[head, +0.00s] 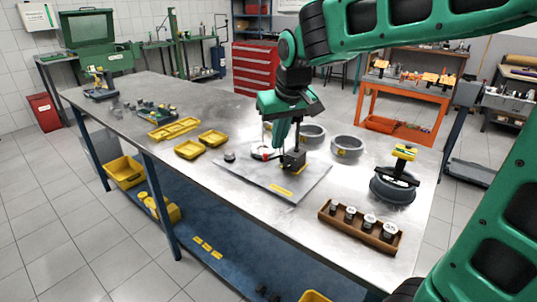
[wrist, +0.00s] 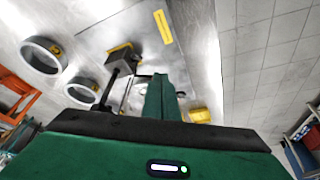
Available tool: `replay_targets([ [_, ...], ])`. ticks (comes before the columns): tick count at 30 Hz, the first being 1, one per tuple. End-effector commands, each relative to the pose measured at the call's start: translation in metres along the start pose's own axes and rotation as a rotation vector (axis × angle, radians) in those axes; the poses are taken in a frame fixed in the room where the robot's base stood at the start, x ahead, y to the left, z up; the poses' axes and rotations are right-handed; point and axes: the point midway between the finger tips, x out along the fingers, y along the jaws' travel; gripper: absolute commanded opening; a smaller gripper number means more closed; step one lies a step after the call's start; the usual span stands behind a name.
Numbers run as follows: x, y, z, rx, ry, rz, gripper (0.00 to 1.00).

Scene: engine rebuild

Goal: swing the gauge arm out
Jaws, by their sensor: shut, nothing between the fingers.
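The gauge stand has a black block base (head: 294,159) on a grey plate (head: 310,180) in the head view, with a thin dark post rising from it. A small red-and-white part, which looks like the gauge dial (head: 262,152), is at the left of the base. My gripper (head: 279,143) is shut and empty, pointing down just left of the post, above the plate. In the wrist view my green fingers (wrist: 163,90) are beside the black base (wrist: 122,60) and a dark rod (wrist: 108,92). I cannot tell whether they touch the gauge arm, which is partly hidden.
Two grey rings (head: 347,146) stand behind the plate. A wooden rack of pistons (head: 360,228) and a black round part with a yellow-topped tool (head: 395,185) are at the right. Yellow trays (head: 190,149) lie at the left. The bench front (head: 230,200) is clear.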

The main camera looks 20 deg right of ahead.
Motion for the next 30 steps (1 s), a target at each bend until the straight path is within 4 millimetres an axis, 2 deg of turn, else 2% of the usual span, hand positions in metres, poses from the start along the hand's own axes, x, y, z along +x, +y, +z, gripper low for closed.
replay_targets([
  [4,0.002,0.0,0.005,0.049,0.009,0.009,0.0],
  [8,0.014,0.001,0.006,0.052,0.006,0.01,0.0],
  [23,0.103,-0.001,0.006,0.047,0.004,0.008,0.0],
  [25,0.105,0.0,-0.008,0.048,0.009,0.007,0.0],
  [30,0.112,0.001,-0.025,0.048,0.009,0.008,0.0],
])
